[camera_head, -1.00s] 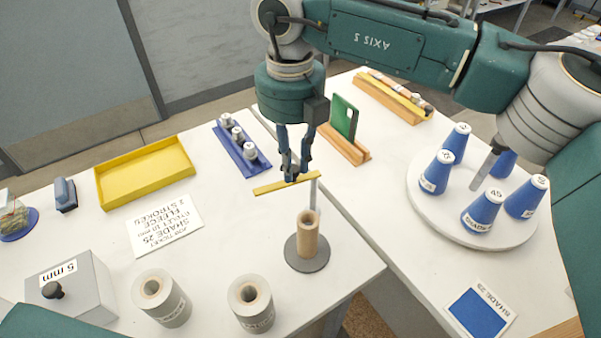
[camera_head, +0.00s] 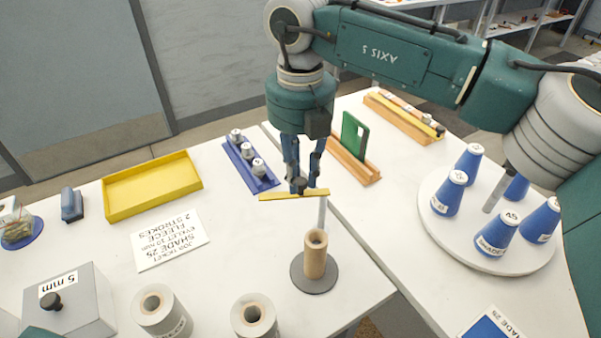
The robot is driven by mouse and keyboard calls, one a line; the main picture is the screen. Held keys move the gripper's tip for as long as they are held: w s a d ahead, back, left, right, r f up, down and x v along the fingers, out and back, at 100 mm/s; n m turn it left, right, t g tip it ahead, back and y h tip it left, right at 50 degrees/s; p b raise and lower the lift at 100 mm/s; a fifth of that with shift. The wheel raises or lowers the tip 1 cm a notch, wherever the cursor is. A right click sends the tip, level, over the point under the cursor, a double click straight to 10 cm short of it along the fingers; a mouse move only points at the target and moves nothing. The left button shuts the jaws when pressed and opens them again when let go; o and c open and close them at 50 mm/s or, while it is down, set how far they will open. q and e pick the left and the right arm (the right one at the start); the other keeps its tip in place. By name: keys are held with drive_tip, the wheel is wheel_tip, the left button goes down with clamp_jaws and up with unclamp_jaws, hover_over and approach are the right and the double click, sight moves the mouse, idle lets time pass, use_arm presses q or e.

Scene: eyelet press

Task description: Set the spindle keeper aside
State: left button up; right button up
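The spindle keeper appears to be the flat yellow bar (camera_head: 272,197) in the middle of the head view. My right gripper (camera_head: 298,186) points down, its fingertips closed on the bar near its middle. The bar lies across the top of a thin pale upright spindle (camera_head: 322,214), near its right end. I cannot tell whether they touch. My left gripper is out of view.
A yellow tray (camera_head: 150,205) stands at the left with an empty floor. Near it are a printed job card (camera_head: 170,240) and a blue rack (camera_head: 245,172) with small grey parts. Blue cones stand on a round white turntable (camera_head: 440,232) at right. Grey rolls (camera_head: 162,315) stand in front.

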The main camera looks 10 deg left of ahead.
sight(301, 181)
drive_tip(key=o, duration=0.4)
drive_tip(key=shift+w+r, duration=0.15)
drive_tip(key=shift+r, duration=0.05)
drive_tip(key=shift+f, duration=0.1)
wheel_tip(301, 181, up, 12)
idle(0.4)
